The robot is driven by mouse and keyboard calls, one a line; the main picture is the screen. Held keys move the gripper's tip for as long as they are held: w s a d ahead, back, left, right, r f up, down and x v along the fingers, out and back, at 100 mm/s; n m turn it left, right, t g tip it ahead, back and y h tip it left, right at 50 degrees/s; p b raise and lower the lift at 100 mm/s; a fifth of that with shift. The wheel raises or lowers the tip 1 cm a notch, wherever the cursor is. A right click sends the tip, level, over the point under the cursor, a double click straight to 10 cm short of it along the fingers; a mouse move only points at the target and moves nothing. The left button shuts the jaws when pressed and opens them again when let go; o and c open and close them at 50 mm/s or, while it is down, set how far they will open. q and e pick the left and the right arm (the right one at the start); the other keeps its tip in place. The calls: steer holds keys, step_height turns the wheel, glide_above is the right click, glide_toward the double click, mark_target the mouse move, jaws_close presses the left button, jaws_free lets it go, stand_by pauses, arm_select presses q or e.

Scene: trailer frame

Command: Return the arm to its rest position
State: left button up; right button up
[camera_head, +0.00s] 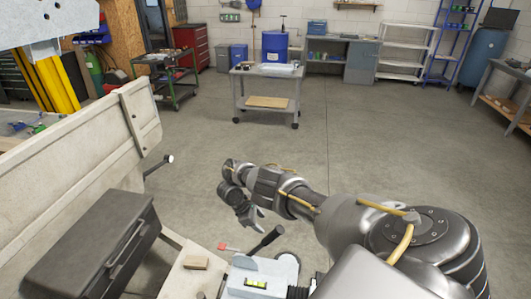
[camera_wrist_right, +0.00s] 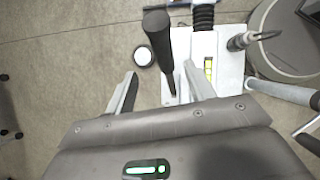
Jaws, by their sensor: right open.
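My right arm reaches in from the right in the head view. Its gripper (camera_head: 252,216) hangs open above the trailer's front end, just up and left of a black lever handle (camera_head: 266,240). In the right wrist view the open gripper (camera_wrist_right: 160,84) shows two spread fingers, with the black lever (camera_wrist_right: 158,38) appearing between them. I cannot tell whether they touch, but the fingers are not closed on it. The lever rises from a pale metal coupling (camera_head: 262,268) with a yellow-green level vial (camera_head: 256,284), also seen in the wrist view (camera_wrist_right: 209,68). My left gripper is not in view.
A dark toolbox (camera_head: 95,245) and the pale trailer side wall (camera_head: 85,135) stand at left. A grey cart (camera_head: 266,76) with a blue drum stands farther back. The concrete floor (camera_head: 350,140) between is clear.

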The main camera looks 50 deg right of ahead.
steer(key=shift+p+v, duration=0.3)
steer(key=shift+v, duration=0.8)
steer(key=shift+f, duration=0.1)
